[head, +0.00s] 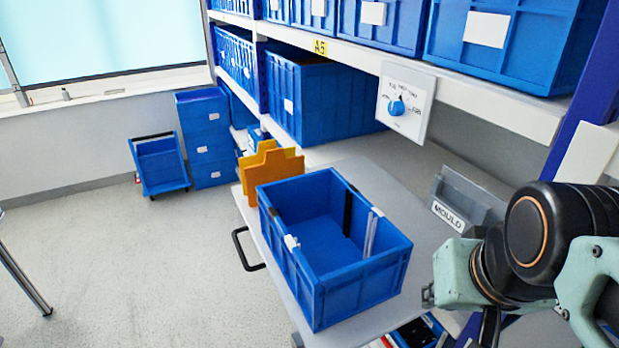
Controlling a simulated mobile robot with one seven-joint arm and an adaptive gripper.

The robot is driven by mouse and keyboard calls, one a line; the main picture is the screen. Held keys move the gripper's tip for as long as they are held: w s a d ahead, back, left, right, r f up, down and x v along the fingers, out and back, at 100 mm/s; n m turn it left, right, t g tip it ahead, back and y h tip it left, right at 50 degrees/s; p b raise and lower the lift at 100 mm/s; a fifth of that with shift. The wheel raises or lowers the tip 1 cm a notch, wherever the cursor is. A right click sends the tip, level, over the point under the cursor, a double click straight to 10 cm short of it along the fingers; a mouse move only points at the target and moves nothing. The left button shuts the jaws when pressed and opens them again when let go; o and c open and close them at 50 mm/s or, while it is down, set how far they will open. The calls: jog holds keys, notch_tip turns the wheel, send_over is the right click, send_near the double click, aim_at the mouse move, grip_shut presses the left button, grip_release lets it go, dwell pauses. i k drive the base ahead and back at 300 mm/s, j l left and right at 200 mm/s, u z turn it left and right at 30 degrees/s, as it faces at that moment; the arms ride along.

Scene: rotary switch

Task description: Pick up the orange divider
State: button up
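The orange divider (272,170) stands upright on the grey tabletop (232,200), just behind the far left end of an open blue crate. It has a stepped top edge, and a second orange layer shows close behind it, so I cannot tell whether it is one piece or two. The crate hides part of its lower right side. My arm comes in at the right edge of the head view, well apart from the divider on the near right side of the crate. The fingers of my gripper do not show.
The open blue crate (385,270) fills the middle of the tabletop. A grey bin marked MOULD (462,207) stands at its right. A shelf with blue bins (310,95) and a rotary switch panel (405,103) overhangs behind. The floor (120,260) at left is mostly clear.

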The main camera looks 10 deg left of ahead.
aim_at(276, 168)
jog(key=k+j, duration=0.1)
jog(key=j, duration=0.3)
jog(key=j+u, duration=0.1)
jog(key=j, duration=0.3)
jog(key=i+j, duration=0.2)
jog(key=j, duration=0.15)
jog(key=i+j+u, duration=0.15)
jog(key=j, duration=0.25)
